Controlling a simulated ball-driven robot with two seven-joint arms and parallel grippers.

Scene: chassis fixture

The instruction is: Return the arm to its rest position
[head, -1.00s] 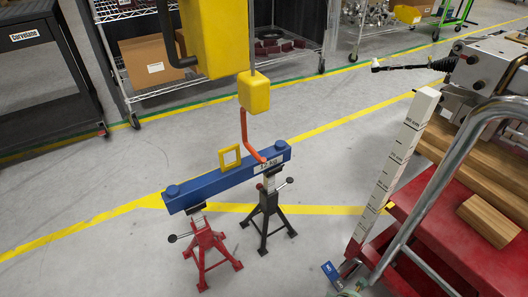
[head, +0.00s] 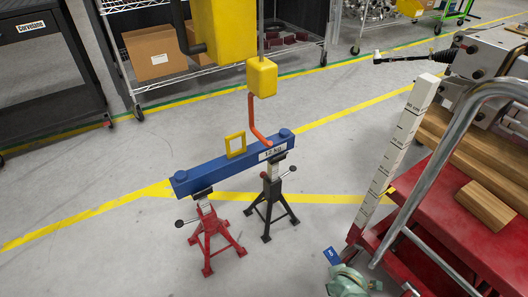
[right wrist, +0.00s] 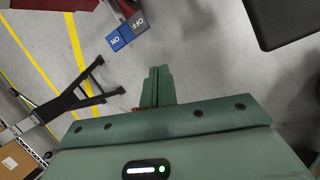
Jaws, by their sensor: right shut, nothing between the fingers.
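My right gripper (right wrist: 159,72) shows in the right wrist view as two green fingers pressed together, with nothing between them. In the head view a grey-green part of my right arm (head: 347,281) shows at the bottom edge, beside the red cart; its fingers cannot be made out there. My left gripper is in neither view.
A blue beam (head: 225,167) lies across a red stand (head: 212,228) and a black stand (head: 270,205). An orange hook (head: 254,122) hangs under a yellow block (head: 261,78) above it. A red cart (head: 440,235) with a metal rail stands at right. Floor at front left is clear.

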